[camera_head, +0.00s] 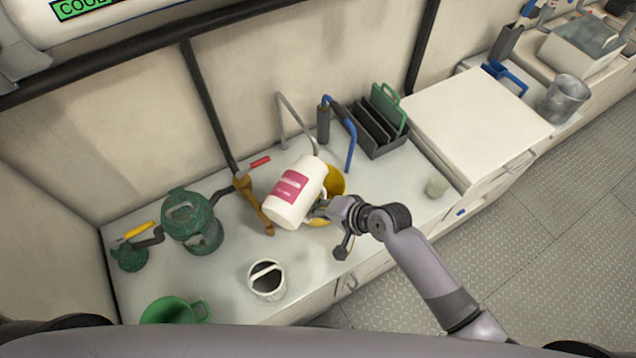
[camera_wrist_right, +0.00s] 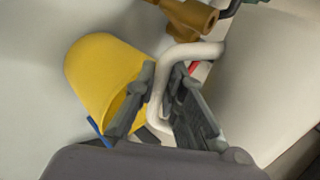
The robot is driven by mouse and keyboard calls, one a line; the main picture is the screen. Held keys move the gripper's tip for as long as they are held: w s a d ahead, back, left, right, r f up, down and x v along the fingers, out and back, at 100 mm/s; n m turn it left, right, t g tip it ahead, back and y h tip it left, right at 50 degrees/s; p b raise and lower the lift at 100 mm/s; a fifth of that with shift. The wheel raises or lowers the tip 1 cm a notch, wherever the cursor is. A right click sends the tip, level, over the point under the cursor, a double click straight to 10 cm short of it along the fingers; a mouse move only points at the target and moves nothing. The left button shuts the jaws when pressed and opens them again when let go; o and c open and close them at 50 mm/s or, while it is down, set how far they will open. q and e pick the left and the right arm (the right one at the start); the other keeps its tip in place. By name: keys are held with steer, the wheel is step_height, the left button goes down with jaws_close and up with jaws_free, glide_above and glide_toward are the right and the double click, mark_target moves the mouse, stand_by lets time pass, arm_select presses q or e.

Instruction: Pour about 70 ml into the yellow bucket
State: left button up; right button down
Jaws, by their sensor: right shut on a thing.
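A white jug with a pink label (camera_head: 297,205) is tilted in the head view, above the worktop. My right gripper (camera_head: 322,209) is shut on its handle, which shows between the fingers (camera_wrist_right: 166,105) in the right wrist view. The jug's pale body (camera_wrist_right: 268,75) fills the right of that view. The yellow bucket (camera_head: 336,180) is on the worktop, partly hidden behind the jug and gripper; it also shows at the left of the wrist view (camera_wrist_right: 98,72). My left gripper is not in view.
A brown valve fitting (camera_head: 252,203) and a green canister (camera_head: 193,222) stand left. A white pot (camera_head: 267,280) and green mug (camera_head: 172,311) are nearer the front. A blue-handled pump (camera_head: 338,132) and dark caddy (camera_head: 377,130) stand behind. A small pale cup (camera_head: 437,186) is right.

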steer(key=shift+s+a, duration=0.2)
steer(key=shift+s, duration=0.6)
steer(key=shift+s+f+g+y, duration=0.1)
steer(key=shift+s+g+y, duration=0.05)
steer(key=shift+g+y, duration=0.15)
stand_by(1.6)
steer(key=shift+t+b, duration=0.4)
steer(key=shift+t, duration=0.2)
steer(key=shift+w+r+n, duration=0.25)
steer(key=shift+r+n, duration=0.05)
steer(key=shift+s+a+f+n+t+h+b, duration=0.15)
steer(key=shift+f+n+t+h+b, duration=0.35)
steer(key=shift+b, duration=0.7)
steer(key=shift+r+t+p, duration=0.3)
steer(key=shift+p, duration=0.1)
steer(key=shift+w+d, duration=0.2)
steer(key=shift+w, duration=0.05)
